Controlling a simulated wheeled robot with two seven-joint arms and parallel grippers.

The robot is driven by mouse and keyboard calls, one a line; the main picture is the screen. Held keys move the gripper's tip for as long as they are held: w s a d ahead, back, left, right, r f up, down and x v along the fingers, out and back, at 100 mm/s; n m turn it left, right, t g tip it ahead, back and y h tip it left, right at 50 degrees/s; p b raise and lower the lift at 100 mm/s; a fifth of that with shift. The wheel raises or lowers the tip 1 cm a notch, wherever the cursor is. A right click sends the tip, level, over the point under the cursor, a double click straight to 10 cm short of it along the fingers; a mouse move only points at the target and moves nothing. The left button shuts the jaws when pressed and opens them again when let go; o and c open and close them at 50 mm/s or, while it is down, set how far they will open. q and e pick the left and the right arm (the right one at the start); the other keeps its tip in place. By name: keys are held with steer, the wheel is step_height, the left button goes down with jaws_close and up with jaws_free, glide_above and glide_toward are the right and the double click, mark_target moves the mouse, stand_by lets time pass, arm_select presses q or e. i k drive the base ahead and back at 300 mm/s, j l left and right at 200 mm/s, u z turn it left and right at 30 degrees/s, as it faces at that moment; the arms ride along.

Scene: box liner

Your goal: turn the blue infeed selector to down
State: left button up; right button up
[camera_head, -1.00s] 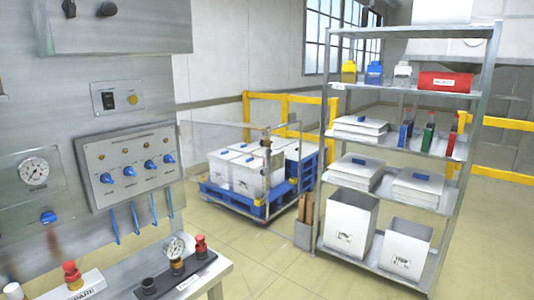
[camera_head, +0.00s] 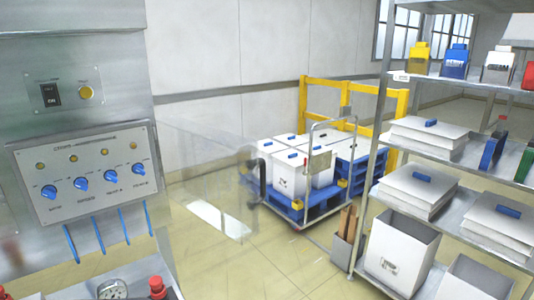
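A grey control panel (camera_head: 30,205) on the machine front at left carries a row of several blue selector knobs. They include a far-left knob (camera_head: 49,191), a second knob (camera_head: 81,185), a third knob (camera_head: 110,175) and a right-hand knob (camera_head: 138,169). Each has a small label that is too blurred to read, so I cannot tell which is the infeed selector. A yellow lamp sits above each knob. The exact pointing of the knobs is too small to tell. Neither of my grippers is in view.
Blue rods (camera_head: 123,225) hang below the panel. A gauge (camera_head: 110,290) and a red knob (camera_head: 157,287) stand at the bottom edge. A clear panel door (camera_head: 205,175) juts right. A cart of white boxes (camera_head: 285,180) and a shelf rack (camera_head: 440,82) stand right.

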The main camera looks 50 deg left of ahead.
mark_target(81, 184)
steer(key=i+u, duration=0.25)
steer(key=i, duration=0.25)
steer(key=i+l+u, duration=0.3)
steer(key=i, duration=0.2)
steer(key=i+u, duration=0.15)
steer(key=u, duration=0.35)
steer(key=i+u, duration=0.2)
steer(key=u, duration=0.25)
steer(key=i+l+u, duration=0.1)
steer(key=u, duration=0.4)
steer(key=i+l+u, duration=0.15)
steer(key=u, duration=0.35)
steer(key=i+l+u, duration=0.15)
steer(key=u, duration=0.3)
steer(key=i+l+u, duration=0.2)
steer(key=u, duration=0.25)
steer(key=i+l+u, duration=0.15)
steer(key=u, duration=0.3)
steer(key=l, duration=0.1)
